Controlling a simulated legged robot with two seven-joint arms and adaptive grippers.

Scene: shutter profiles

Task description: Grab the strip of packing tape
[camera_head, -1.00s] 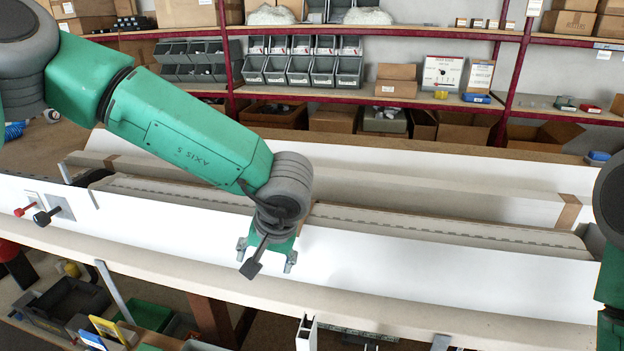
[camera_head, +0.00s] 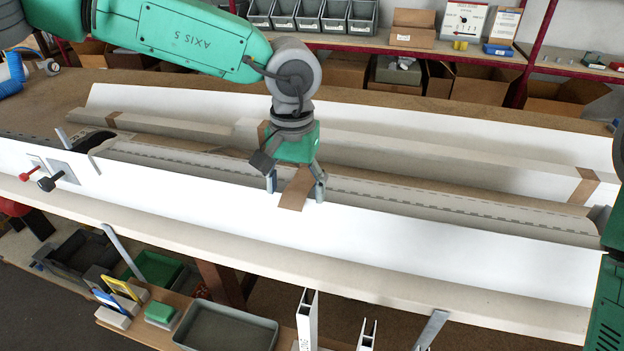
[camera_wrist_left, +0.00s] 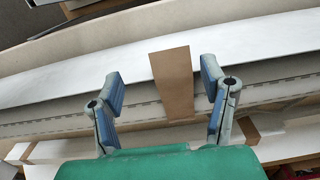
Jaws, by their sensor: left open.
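A brown strip of packing tape (camera_head: 297,188) hangs over the front white panel of the long trough on the bench. In the left wrist view the strip (camera_wrist_left: 173,85) stands between the two fingers, with a gap on each side. My left gripper (camera_head: 296,190) is open above the panel's top edge, its fingers on either side of the strip. The wrist view shows the blue finger pads (camera_wrist_left: 163,84) apart and empty. The strip's upper end is partly hidden by the gripper in the head view. My right gripper is out of view; only part of that arm shows at the right edge.
Long pale profiles (camera_head: 400,195) lie in the trough. Other brown tape pieces show at the right (camera_head: 586,186) and left (camera_head: 112,119). Knobs (camera_head: 46,184) stick out of the front panel at left. Shelves with grey bins (camera_head: 335,17) stand behind.

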